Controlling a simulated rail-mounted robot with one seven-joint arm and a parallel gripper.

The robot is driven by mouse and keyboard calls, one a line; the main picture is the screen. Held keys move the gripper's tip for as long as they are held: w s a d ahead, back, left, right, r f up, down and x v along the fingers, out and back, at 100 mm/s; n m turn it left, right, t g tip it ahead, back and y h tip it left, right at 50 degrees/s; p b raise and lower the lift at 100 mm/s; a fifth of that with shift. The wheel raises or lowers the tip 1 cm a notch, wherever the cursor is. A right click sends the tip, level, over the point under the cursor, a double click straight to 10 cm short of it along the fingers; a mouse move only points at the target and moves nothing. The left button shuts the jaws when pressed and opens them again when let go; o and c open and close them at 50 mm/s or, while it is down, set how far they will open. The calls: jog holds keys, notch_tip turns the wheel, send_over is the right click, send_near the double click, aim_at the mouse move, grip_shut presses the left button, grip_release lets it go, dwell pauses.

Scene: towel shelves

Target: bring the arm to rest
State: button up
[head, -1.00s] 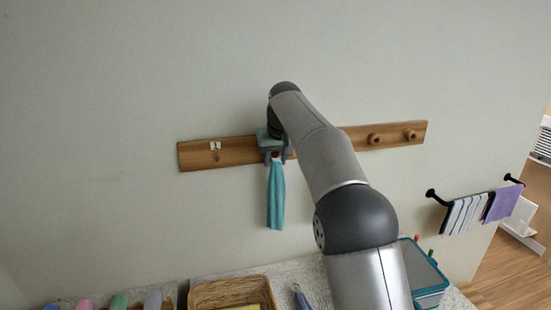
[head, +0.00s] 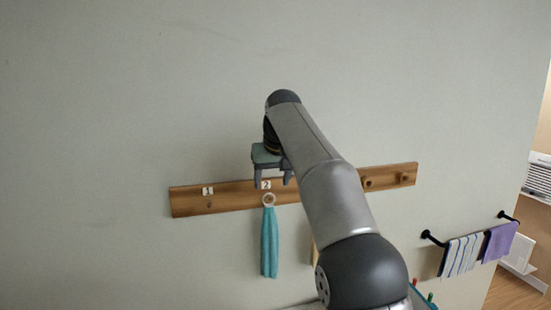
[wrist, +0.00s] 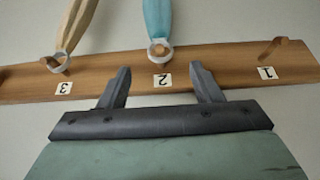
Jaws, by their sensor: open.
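My gripper (head: 271,182) is open and empty, just above the peg marked 2 on the wooden peg rail (head: 233,194). In the wrist view the two fingers of my gripper (wrist: 160,85) stand apart on either side of the number 2 label. A teal towel (head: 269,243) hangs by its ring from peg 2, apart from the fingers; its top also shows in the wrist view (wrist: 158,18). A tan towel (wrist: 75,22) hangs by a ring from peg 3; my arm hides most of it in the head view.
Peg 1 (wrist: 275,48) is bare. Two pegs at the rail's right end (head: 404,177) are bare. A black bar at the right holds a striped towel (head: 461,255) and a purple towel (head: 499,242). The wall above the rail is clear.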

jog(key=a+v, duration=0.1)
jog(key=v, duration=0.6)
jog(key=s+d+f+m+g+b, duration=0.1)
jog(key=s+d+f, duration=0.3)
jog(key=d, duration=0.3)
jog(key=s+d+f+m+g+b, duration=0.1)
jog(key=s+d+f, duration=0.3)
jog(key=s+f, duration=0.6)
jog(key=s+d+f+m+g+h+b, duration=0.1)
jog(key=s+d+f, duration=0.3)
jog(key=s+f, duration=0.7)
jog(key=s+d+f+m+b, duration=0.1)
jog(key=s+d+f, duration=0.3)
jog(key=s+f, duration=0.7)
jog(key=shift+s+g+h, duration=0.3)
jog(key=shift+s+g, duration=0.1)
jog(key=shift+s, duration=0.75)
